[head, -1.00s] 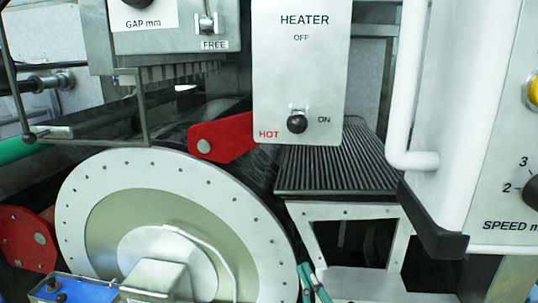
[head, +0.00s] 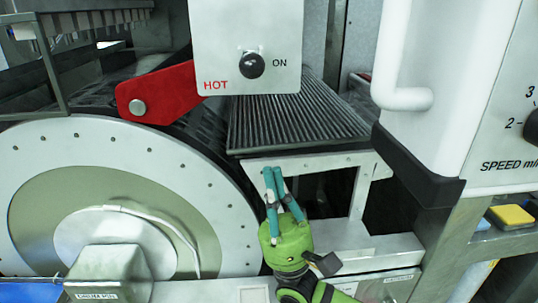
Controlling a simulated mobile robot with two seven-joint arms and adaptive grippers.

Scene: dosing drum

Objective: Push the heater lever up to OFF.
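The heater lever (head: 251,65) is a black ball knob on the white HEATER panel (head: 215,40). It sits low in its slot, level with the ON label and above the red word HOT. The top of the panel, with the OFF mark, is cut off by the picture's upper edge. My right gripper (head: 273,172) is green with teal fingers. Its fingers point up and lie close together, with nothing seen between them. It is below the panel and the lever, apart from both. My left gripper is not in view.
A large drum disc (head: 130,150) fills the left. A white housing with a bent handle (head: 408,98) and the SPEED panel (head: 505,130) stand at right.

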